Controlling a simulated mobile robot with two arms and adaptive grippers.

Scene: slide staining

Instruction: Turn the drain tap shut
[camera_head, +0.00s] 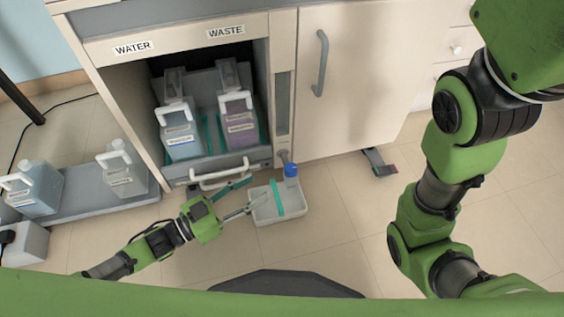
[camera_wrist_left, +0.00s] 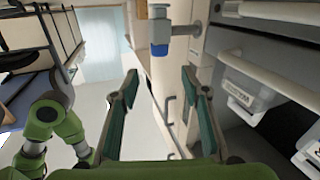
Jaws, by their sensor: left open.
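The drain tap, with a blue handle (camera_head: 291,170), sticks out at the lower front of the cabinet, beside the waste bay. In the left wrist view its blue part (camera_wrist_left: 159,50) hangs at the end of a grey pipe (camera_wrist_left: 187,29), at top centre. My left gripper (camera_head: 249,194) is open and empty, left of the tap in the head view. In the left wrist view its two teal-padded fingers (camera_wrist_left: 160,82) stand wide apart, with the tap seen beyond and between their tips. They appear apart from it. My right arm (camera_head: 440,190) hangs at the right; its gripper is out of view.
The open bay holds a water canister (camera_head: 179,132) and a waste canister (camera_head: 238,125). A white bar handle (camera_head: 220,178) is close to my left gripper. Floor to the right is mostly free.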

